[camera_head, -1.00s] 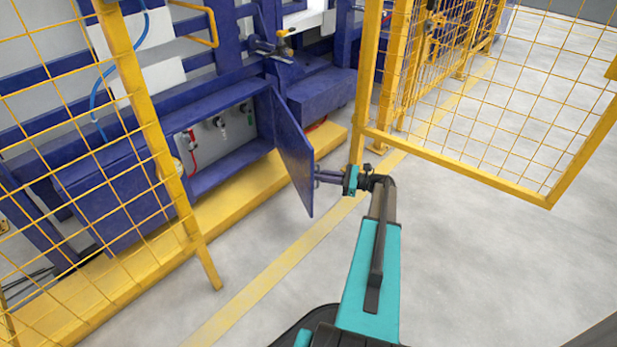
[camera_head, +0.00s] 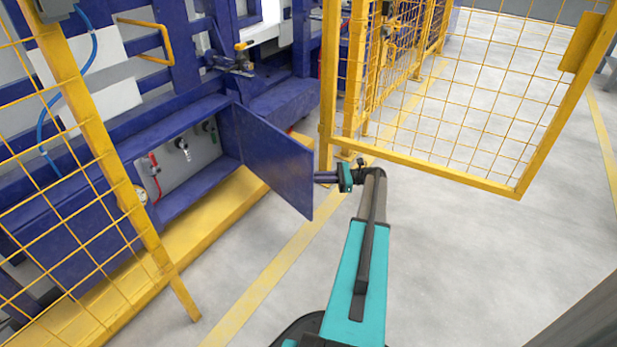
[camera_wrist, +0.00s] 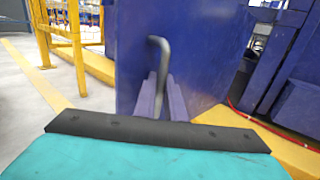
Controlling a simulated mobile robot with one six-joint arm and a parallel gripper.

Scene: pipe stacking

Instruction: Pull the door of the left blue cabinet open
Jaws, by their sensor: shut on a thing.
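The blue cabinet (camera_head: 195,188) stands at the left in the head view, with its interior exposed. Its blue door (camera_head: 270,160) is swung out to the right from its hinge side; it also fills the middle of the wrist view (camera_wrist: 205,50). My gripper (camera_head: 324,177) is at the door's outer face, near the free edge. In the wrist view, my gripper (camera_wrist: 163,92) has its two fingers around the dark curved handle (camera_wrist: 160,55) and is shut on it. The fingertips are hidden behind the door in the head view.
A yellow mesh fence (camera_head: 150,225) stands at the left, in front of the cabinet. A yellow mesh gate (camera_head: 440,110) is at the upper right, just beyond my gripper. The grey floor (camera_head: 480,270) at the right is clear. A red hose (camera_wrist: 270,130) lies beside the door.

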